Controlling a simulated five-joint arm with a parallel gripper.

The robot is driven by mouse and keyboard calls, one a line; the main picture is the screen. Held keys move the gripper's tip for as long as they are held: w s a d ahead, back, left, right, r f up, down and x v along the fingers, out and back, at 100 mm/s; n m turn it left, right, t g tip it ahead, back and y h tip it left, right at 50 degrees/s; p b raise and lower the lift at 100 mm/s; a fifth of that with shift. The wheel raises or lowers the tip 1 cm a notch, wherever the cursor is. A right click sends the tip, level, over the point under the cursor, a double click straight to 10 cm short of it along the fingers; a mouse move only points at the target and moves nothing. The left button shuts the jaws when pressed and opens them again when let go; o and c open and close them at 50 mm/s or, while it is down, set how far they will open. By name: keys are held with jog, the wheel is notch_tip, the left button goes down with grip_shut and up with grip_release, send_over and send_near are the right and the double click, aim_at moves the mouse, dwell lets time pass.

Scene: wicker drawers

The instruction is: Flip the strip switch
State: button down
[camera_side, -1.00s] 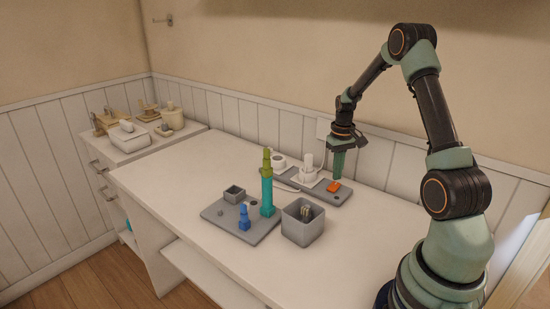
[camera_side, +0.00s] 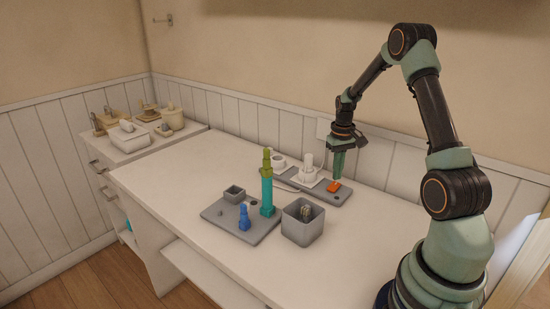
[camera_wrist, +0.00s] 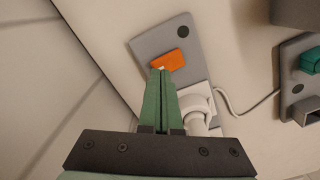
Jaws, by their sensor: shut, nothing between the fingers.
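The grey power strip (camera_side: 343,199) lies on the table near the back wall. Its orange switch (camera_side: 334,187) shows on top, and it also shows in the wrist view (camera_wrist: 170,61). A white plug (camera_side: 308,168) stands in the strip to the left of the switch. My gripper (camera_side: 339,178) is shut and empty, pointing down just above and behind the switch. In the wrist view the closed fingertips (camera_wrist: 161,72) overlap the near edge of the switch. I cannot tell whether they touch it.
A grey tray (camera_side: 213,213) holds a teal and green tower (camera_side: 267,185) and a blue piece (camera_side: 244,217). A grey square cup (camera_side: 303,232) stands in front of the strip. The table's right side is clear.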

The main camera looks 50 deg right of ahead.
aim_at(336, 184)
jog(key=shift+f, duration=0.95)
dwell(0.6)
jog(key=shift+r, duration=3.5)
jog(key=w+a+r+n+t+h, duration=0.1)
jog(key=a+r+n+t, duration=0.2)
jog(key=a+r, duration=1.1)
jog(key=s+a+n+t, duration=0.1)
jog(key=s+a, duration=0.2)
jog(key=a, duration=0.5)
jog(key=s+a+r+n+t+y, duration=0.1)
jog(key=s+a+n, duration=0.1)
jog(key=s+a, duration=0.2)
jog(key=a, duration=0.3)
jog(key=shift+a+t, duration=0.3)
jog(key=shift+a, duration=0.1)
